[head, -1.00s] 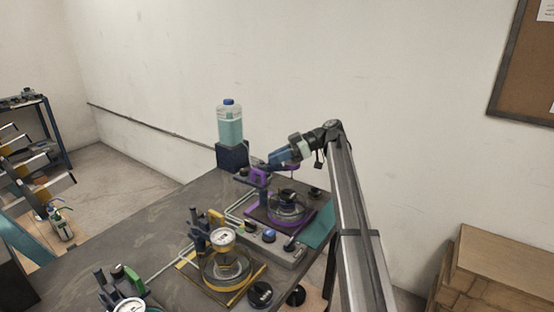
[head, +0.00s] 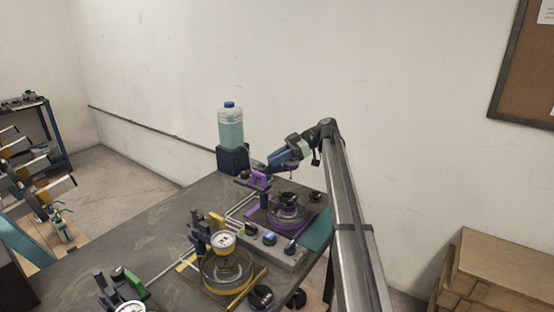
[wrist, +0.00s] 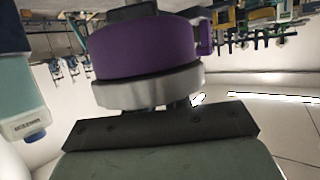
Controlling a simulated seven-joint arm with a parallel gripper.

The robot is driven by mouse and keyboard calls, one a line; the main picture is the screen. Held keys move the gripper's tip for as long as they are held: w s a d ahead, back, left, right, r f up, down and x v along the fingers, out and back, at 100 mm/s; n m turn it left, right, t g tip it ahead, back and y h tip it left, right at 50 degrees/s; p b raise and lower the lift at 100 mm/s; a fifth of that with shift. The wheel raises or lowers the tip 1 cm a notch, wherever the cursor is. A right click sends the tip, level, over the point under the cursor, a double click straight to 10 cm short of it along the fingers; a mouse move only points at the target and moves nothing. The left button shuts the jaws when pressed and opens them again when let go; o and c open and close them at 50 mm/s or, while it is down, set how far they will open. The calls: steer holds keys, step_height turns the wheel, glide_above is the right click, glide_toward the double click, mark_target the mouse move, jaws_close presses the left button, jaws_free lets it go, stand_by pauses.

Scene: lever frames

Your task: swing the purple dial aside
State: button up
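The purple dial (wrist: 145,50) fills the upper middle of the wrist view. It is a round purple housing with a silver rim, seen from the side. In the head view the purple station (head: 259,181) stands at the far right of the bench, and its dial is largely obscured by my gripper (head: 283,157). My gripper is over the back of this station, close to the dial. A dark screwed bar and a grey-green pad cross the lower wrist view just below the dial. I cannot tell whether they touch it, nor whether the fingers are open.
A bottle of teal liquid (head: 230,127) stands on a dark block behind the purple station; it shows at left in the wrist view (wrist: 22,95). A glass bowl (head: 288,212) sits below the dial. The yellow station (head: 223,243) and a green one (head: 131,282) stand nearer.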

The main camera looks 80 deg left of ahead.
steer(key=o, duration=0.4)
steer(key=shift+r, duration=0.15)
step_height(320, 180, up, 10)
steer(key=shift+f, duration=0.15)
stand_by(0.4)
steer(key=shift+c, duration=0.4)
